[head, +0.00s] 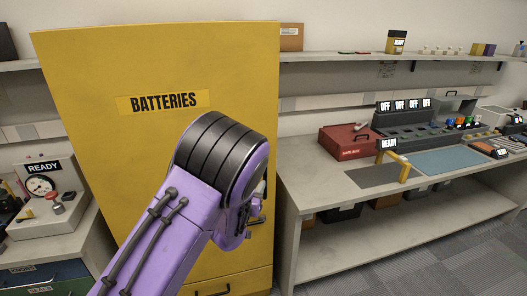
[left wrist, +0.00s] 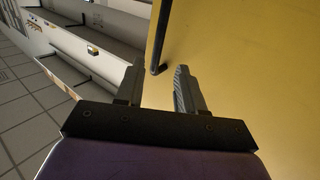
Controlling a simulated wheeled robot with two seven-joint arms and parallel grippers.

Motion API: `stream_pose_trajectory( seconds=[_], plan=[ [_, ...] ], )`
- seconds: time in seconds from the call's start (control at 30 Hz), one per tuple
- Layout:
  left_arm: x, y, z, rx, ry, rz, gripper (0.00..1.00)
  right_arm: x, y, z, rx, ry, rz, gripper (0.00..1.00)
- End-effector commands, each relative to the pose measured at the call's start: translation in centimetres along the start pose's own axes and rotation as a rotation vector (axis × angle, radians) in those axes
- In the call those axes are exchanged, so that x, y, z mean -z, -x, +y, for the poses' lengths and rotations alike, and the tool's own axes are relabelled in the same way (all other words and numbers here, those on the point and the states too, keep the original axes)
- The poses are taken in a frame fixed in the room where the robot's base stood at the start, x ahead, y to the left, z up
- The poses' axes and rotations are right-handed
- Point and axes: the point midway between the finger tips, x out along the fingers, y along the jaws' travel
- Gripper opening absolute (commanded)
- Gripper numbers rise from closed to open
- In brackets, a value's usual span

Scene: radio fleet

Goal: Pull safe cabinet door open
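The yellow safe cabinet (head: 100,75), labelled "BATTERIES", stands left of centre in the head view, and its door looks closed. My purple left arm covers the lower middle of the door and hides most of the left gripper and handle. In the left wrist view, the yellow door face (left wrist: 240,70) fills the right side. A dark bar handle (left wrist: 161,35) runs down near its left edge. My left gripper (left wrist: 158,82) is open, with its fingers on either side of the handle's lower end. Contact cannot be told. My right gripper is not in view.
A grey workbench (head: 315,185) with a red case (head: 345,142) and a control console stands close to the cabinet's right. A gauge unit (head: 45,185) is on the left counter. A drawer (head: 225,284) lies below the door. Open floor (head: 420,275) shows at lower right.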

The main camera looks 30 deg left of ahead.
Motion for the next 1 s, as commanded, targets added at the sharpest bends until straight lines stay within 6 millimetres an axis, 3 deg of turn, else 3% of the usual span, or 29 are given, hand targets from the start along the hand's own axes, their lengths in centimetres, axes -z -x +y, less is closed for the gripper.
stream_pose_trajectory(
  seconds=[0.03,0.1,0.5,0.6,0.93,0.97,1.0],
  plan=[
    [1.7,-0.5,0.1,-0.008,-0.006,0.028,0.38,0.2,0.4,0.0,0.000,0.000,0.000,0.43],
    [2.5,-1.1,0.1,-0.011,-0.009,0.044,0.38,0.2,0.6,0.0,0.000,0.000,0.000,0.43],
    [2.7,-9.2,0.1,-0.010,-0.008,0.042,0.38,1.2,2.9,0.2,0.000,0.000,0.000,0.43],
    [2.7,-10.4,0.2,-0.010,-0.008,0.041,0.38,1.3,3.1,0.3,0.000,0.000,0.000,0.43],
    [2.5,-11.1,0.2,-0.009,-0.008,0.041,0.38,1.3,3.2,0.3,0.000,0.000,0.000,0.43],
    [2.5,-11.1,0.2,-0.009,-0.008,0.041,0.35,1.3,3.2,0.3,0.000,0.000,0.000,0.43],
    [2.5,-11.1,0.2,-0.009,-0.008,0.041,0.22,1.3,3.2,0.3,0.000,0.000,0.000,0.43]
  ],
)
